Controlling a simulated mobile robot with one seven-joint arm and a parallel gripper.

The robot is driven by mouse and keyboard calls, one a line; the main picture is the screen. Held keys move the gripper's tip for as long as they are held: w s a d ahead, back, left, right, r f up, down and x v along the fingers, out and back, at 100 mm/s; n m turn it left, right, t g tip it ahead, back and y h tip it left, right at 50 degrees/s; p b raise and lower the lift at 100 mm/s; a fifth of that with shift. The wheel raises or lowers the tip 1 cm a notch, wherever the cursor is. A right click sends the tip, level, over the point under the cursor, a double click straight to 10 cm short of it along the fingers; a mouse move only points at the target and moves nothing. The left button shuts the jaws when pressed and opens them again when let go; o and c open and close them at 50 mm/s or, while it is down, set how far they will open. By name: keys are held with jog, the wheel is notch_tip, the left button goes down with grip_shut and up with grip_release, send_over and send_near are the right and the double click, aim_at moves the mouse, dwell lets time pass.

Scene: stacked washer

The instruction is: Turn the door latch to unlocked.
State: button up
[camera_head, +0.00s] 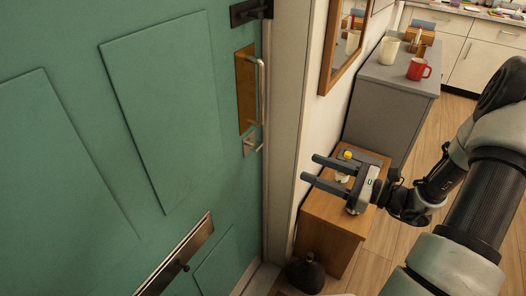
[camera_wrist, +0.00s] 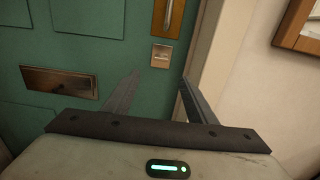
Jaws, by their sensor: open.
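The green door (camera_head: 165,110) fills the left of the head view, and it also shows in the wrist view (camera_wrist: 90,60). The latch (camera_head: 250,143) is a small square metal plate with a small turn piece, just below the brass plate with the pull handle (camera_head: 262,90). In the wrist view the latch (camera_wrist: 161,55) lies ahead, above the gap between my fingers. My gripper (camera_head: 310,168) is open and empty. Its two fingers point left toward the door, apart from it, to the right of and slightly below the latch.
A metal mail slot (camera_head: 178,258) is low on the door. The door frame (camera_head: 286,120) stands between the latch and my gripper. A wooden cabinet (camera_head: 325,215) with small items is below my gripper. A grey cabinet (camera_head: 395,85) holds a red mug (camera_head: 418,69). A framed mirror (camera_head: 345,40) hangs on the wall.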

aim_at(260, 147)
jog(key=b+x, duration=0.2)
jog(key=x, duration=1.5)
jog(key=shift+w, duration=0.25)
jog(key=shift+c, duration=0.6)
jog(key=c, duration=1)
jog(key=shift+o, duration=0.2)
